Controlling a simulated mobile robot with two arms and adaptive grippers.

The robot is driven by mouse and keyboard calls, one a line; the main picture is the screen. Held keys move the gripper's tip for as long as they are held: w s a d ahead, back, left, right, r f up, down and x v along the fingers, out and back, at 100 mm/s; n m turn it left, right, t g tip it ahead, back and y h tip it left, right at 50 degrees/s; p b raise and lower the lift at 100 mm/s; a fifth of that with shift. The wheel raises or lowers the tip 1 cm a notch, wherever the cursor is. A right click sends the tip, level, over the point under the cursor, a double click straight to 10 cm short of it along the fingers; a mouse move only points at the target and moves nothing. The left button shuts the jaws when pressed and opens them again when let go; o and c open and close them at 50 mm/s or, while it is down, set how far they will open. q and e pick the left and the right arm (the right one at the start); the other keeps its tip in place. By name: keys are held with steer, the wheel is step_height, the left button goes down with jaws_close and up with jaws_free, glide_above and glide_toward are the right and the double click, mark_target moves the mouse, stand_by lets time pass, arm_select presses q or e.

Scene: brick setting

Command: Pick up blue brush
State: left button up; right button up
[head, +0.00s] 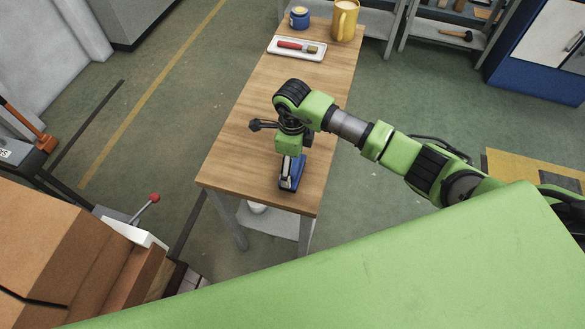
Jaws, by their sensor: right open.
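A wooden table (245,125) stands in the middle of the head view. A blue object (293,183), apparently the blue brush, lies near the table's front end. My right gripper (289,170) points down over it, open, with its fingers at or just above it. The gripper and wrist hide part of the blue object, and I cannot tell whether the fingers touch it. My left gripper is not in view.
At the table's far end are a white tray (275,52) with a red-handled brush (296,46), a blue jar (299,18) and a yellow mug (345,20). Cardboard boxes (60,245) stand at the lower left.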

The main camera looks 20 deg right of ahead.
steer(key=c, duration=1.3)
steer(key=shift+o, duration=0.2)
steer(key=shift+r, duration=0.15)
steer(key=shift+w+r, duration=0.1)
steer(key=shift+r, duration=0.15)
step_height(320, 180, up, 2)
steer(key=shift+r+b, duration=0.15)
steer(key=shift+b, duration=0.3)
steer(key=s+a+r+b, duration=0.4)
steer(key=s+a+r, duration=0.3)
steer(key=s+r, duration=0.3)
steer(key=shift+s, duration=1.2)
